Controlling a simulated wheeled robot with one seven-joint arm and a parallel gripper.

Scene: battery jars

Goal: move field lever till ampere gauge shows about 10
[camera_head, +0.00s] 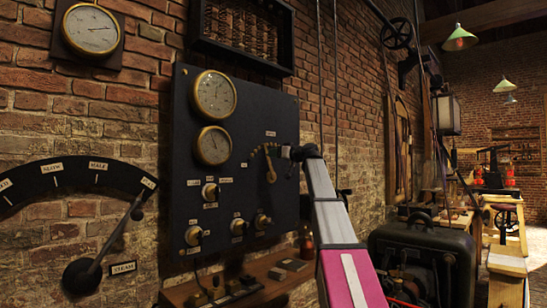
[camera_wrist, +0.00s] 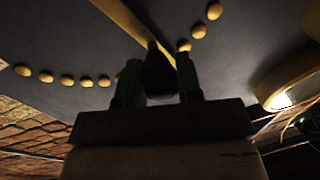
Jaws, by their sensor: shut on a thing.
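The black switchboard panel (camera_head: 240,200) on the brick wall carries two brass-rimmed round gauges. The upper gauge (camera_head: 214,93) and lower gauge (camera_head: 213,146) both show, but their lettering is too small to read or to tell which is the ampere gauge. The brass field lever (camera_head: 270,172) sits at the panel's right, below an arc of brass studs. My gripper (camera_head: 287,152) is at the lever's handle end. In the wrist view the brass lever arm (camera_wrist: 120,18) runs to a dark knob (camera_wrist: 159,72), held between the two fingers of my gripper (camera_wrist: 159,80).
Brass-and-dark knobs (camera_head: 211,192) stick out from the panel below the gauges. A large lever (camera_head: 105,245) with a curved scale is at left. A wooden shelf (camera_head: 270,272) runs under the panel, and a dark machine (camera_head: 425,250) stands at right. In the wrist view, brass studs (camera_wrist: 67,80) curve alongside the lever.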

